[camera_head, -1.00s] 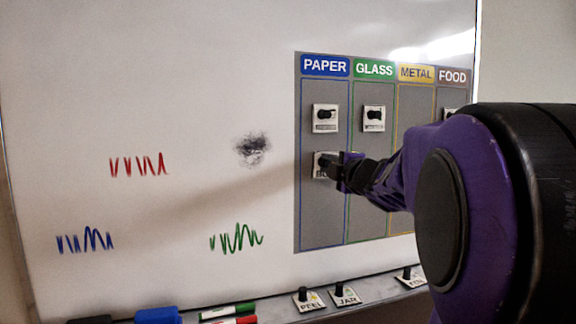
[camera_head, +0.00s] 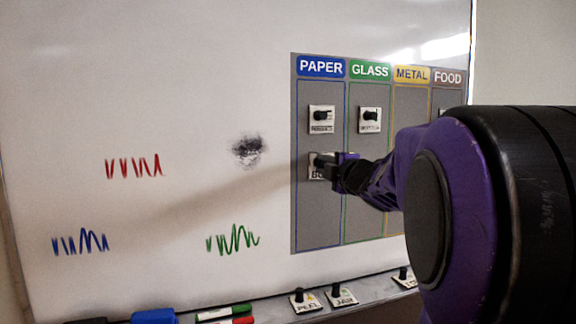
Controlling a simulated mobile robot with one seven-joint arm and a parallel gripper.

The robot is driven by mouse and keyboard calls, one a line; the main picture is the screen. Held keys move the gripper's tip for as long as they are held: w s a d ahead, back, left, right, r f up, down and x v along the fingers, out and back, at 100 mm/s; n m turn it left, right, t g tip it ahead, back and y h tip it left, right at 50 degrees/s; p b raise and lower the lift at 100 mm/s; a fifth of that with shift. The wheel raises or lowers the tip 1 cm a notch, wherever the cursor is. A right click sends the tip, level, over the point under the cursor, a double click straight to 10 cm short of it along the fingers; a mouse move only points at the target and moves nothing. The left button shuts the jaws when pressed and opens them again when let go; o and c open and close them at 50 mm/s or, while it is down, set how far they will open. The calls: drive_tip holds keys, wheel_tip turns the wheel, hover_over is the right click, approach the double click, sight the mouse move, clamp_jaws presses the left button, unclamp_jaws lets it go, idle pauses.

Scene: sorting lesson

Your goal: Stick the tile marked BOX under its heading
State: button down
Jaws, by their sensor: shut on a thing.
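The tile (camera_head: 316,174) in my gripper shows the letters "BO"; the rest of its word is hidden behind the gripper. It lies at the board in the PAPER column, below another tile with a black knob (camera_head: 321,118). My gripper (camera_head: 327,165) is shut on the tile's knob. The blue PAPER heading (camera_head: 321,67) tops this column. Whether the tile touches the board's surface I cannot tell for sure.
GLASS (camera_head: 369,70), METAL (camera_head: 411,74) and FOOD (camera_head: 448,77) headings stand to the right. A tile (camera_head: 370,119) sits under GLASS. The ledge holds tiles PEEL (camera_head: 306,304) and JAR (camera_head: 342,298), another partly hidden tile, and markers (camera_head: 224,312). My arm hides the lower right.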

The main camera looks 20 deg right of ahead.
drive_tip(key=shift+c, duration=0.8)
unclamp_jaws()
drive_tip(key=shift+s, duration=0.1)
drive_tip(key=s, duration=0.7)
drive_tip(key=shift+d, duration=0.15)
drive_tip(key=shift+r, duration=0.1)
drive_tip(key=shift+w, duration=0.1)
